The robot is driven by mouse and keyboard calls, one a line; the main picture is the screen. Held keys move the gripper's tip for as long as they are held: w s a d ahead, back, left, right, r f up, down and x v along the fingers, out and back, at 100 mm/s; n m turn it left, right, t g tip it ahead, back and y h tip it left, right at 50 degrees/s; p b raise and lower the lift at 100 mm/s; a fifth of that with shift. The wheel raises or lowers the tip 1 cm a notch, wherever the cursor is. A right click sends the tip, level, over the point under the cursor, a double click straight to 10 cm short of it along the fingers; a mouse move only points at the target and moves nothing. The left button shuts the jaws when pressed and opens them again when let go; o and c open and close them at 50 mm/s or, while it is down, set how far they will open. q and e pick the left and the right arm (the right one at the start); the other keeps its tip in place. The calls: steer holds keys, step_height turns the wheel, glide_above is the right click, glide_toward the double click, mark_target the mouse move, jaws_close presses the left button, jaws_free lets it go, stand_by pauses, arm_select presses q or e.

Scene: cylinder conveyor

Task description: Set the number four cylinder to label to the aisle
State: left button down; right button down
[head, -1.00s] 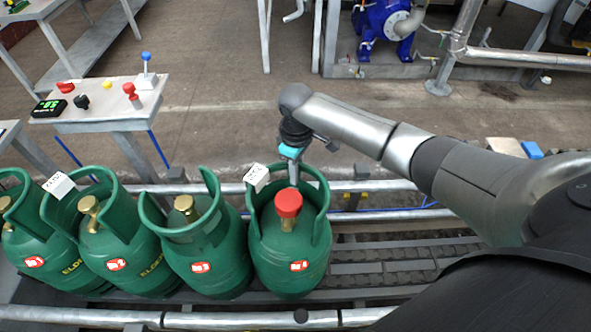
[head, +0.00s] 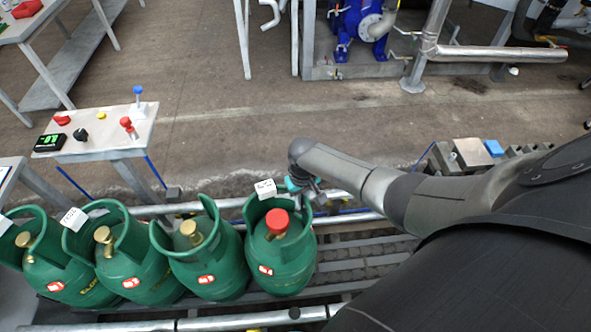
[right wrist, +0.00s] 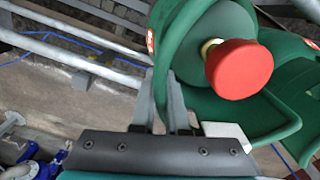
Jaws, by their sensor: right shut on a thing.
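The number four cylinder (head: 285,262) is the rightmost in the row of green gas cylinders in the head view. It has a red cap (head: 277,221), a white tag at its collar (head: 265,188) and a red-and-white number label (head: 266,270) on its near side, left of the middle. My right gripper (head: 299,186) is at the back right of its collar. In the right wrist view, its fingers (right wrist: 166,108) are shut on the collar rim, beside the red cap (right wrist: 239,69). My left gripper is not in view.
Cylinder number three (head: 207,262) stands close on the left, with others beyond it. Metal rails (head: 230,321) run in front and behind. The roller conveyor (head: 357,262) right of cylinder four is clear. A control panel (head: 98,131) stands at the back left.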

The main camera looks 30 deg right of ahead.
mark_target(308, 210)
steer(key=s+m+p, duration=0.2)
steer(key=shift+d+r+m+p, duration=0.15)
steer(key=shift+d+m+p, duration=0.05)
steer(key=shift+m+p, duration=0.2)
steer(key=shift+s+m+p, duration=0.4)
steer(key=shift+m+p, duration=0.05)
steer(key=shift+m, duration=0.05)
steer(key=c, duration=0.9)
jaws_free()
steer(key=shift+s+a, duration=0.1)
step_height(308, 210, up, 14)
steer(key=p, duration=0.6)
steer(key=shift+f, duration=0.2)
steer(key=shift+r, duration=0.65)
